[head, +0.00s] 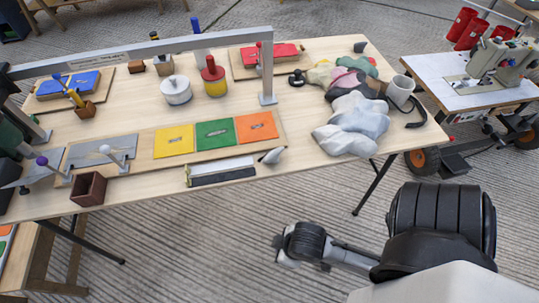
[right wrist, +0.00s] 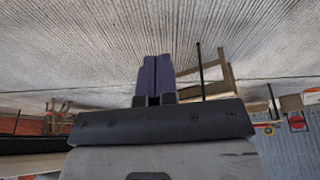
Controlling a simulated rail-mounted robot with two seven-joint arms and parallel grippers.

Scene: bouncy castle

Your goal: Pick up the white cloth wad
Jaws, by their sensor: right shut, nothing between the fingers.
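The white cloth wad (head: 352,125) is a lumpy, crumpled pale heap at the right end of the wooden table in the head view. It lies against a pile of coloured cloths (head: 345,78). My right arm is at the lower right, over the floor and in front of the table, clear of the wad. In the right wrist view my right gripper (right wrist: 153,78) has its two purple fingers shut together with nothing between them. The wad does not show in that view. My left gripper is not in view.
A grey metal frame (head: 150,48) spans the table. A sewing-machine cart (head: 480,85) stands to the right. Striped floor in front is open.

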